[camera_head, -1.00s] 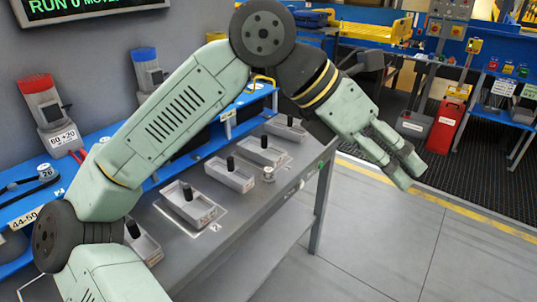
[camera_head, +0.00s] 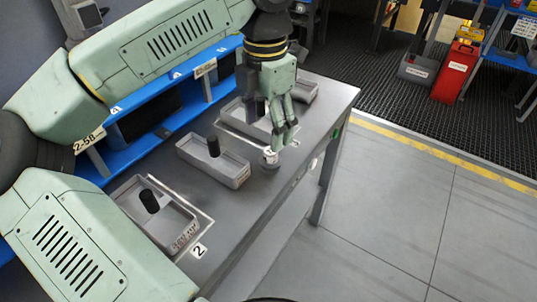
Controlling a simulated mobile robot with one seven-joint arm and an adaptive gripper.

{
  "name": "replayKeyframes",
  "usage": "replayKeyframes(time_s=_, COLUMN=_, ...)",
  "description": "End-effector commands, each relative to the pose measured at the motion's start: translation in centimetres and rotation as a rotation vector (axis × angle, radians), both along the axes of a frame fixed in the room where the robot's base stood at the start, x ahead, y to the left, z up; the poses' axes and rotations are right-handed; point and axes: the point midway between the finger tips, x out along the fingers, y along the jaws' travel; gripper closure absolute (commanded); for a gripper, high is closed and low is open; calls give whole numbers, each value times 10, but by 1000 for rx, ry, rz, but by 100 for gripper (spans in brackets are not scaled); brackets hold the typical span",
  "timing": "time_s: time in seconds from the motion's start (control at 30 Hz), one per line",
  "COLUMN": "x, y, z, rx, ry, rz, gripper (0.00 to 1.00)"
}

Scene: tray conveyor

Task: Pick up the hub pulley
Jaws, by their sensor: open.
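The hub pulley (camera_head: 269,166), which I take to be the small grey round part with a pale top, stands on the grey table near its front edge. My gripper (camera_head: 281,138) points down just above and slightly to the right of it, its fingertips close to its top. The jaws are open, with nothing seen between them. I cannot tell whether a fingertip touches the part.
A grey tray (camera_head: 237,180) with a black post stands just left of the pulley. Another tray (camera_head: 167,240) is at the front left, and others stand behind my gripper. A blue shelf (camera_head: 98,176) runs along the back.

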Motion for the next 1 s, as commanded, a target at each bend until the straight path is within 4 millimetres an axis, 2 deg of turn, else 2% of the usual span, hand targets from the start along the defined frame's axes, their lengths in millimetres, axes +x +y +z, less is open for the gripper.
replayKeyframes(time_s=0.13, x=0, y=-1, z=-23, rx=-1, ry=3, rz=-1, gripper=36)
replayKeyframes(time_s=0.37, x=1, y=-2, z=-41, rx=-2, ry=2, rz=-2, gripper=36)
replayKeyframes(time_s=0.7, x=7, y=-8, z=-85, rx=-2, ry=2, rz=-1, gripper=36)
replayKeyframes(time_s=1.0, x=8, y=-8, z=-89, rx=-1, ry=0, rz=-1, gripper=37)
